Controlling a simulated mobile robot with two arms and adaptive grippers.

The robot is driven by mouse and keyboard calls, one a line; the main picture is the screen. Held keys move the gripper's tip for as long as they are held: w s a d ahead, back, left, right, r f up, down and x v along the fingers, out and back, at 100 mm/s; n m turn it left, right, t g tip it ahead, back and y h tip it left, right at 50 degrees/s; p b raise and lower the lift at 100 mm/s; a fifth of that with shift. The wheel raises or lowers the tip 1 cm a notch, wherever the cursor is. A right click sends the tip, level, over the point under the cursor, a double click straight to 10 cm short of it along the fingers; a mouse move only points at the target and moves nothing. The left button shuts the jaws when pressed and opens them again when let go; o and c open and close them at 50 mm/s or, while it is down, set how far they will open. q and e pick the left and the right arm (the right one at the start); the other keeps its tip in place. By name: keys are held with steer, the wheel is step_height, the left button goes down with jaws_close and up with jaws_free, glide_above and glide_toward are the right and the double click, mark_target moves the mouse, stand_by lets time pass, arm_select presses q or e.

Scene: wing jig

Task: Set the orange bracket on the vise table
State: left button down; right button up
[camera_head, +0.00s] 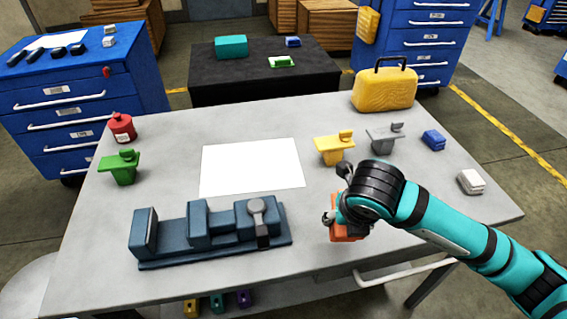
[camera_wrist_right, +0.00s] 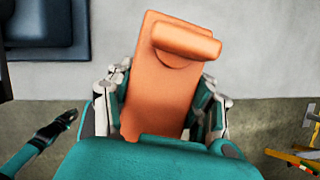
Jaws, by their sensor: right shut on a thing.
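The orange bracket (camera_head: 344,232) is at the front right of the grey vise table (camera_head: 330,262), mostly hidden by my wrist in the head view. My right gripper (camera_wrist_right: 165,98) is shut on it, with a finger on each long side. The raised bar of the bracket (camera_wrist_right: 185,42) points away from my palm. I cannot tell whether the bracket touches the table top. The blue-grey vise (camera_head: 212,232) stands to its left. A teal arm with a dark end, apparently my left gripper (camera_wrist_right: 72,115), shows in the wrist view; its fingers are unclear.
A white sheet (camera_head: 250,166) lies mid-table. Green (camera_head: 120,167), yellow (camera_head: 333,148) and grey (camera_head: 384,137) brackets, a red can (camera_head: 121,128), a yellow case (camera_head: 384,88) and small blocks stand around. The table top between vise and bracket is clear.

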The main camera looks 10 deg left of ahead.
steer(key=shift+w+a+m, duration=0.1)
steer(key=shift+a+m, duration=0.1)
steer(key=shift+m, duration=0.4)
steer(key=shift+w+m+h, duration=0.1)
steer(key=shift+m+h, duration=0.2)
steer(key=w+d, duration=0.3)
steer(key=w, duration=0.1)
steer(key=w+d+f, duration=0.1)
steer(key=w+d, duration=0.3)
steer(key=w+d+b, duration=0.1)
steer(key=w+d, duration=0.2)
steer(key=w, duration=0.1)
steer(key=shift+d+f, duration=0.2)
steer(key=shift+w+f+b, duration=0.1)
steer(key=shift+f+b, duration=0.65)
steer(key=shift+f, duration=1.05)
steer(key=o, duration=1.5)
steer(key=shift+c, duration=0.2)
steer(key=v, duration=1.2)
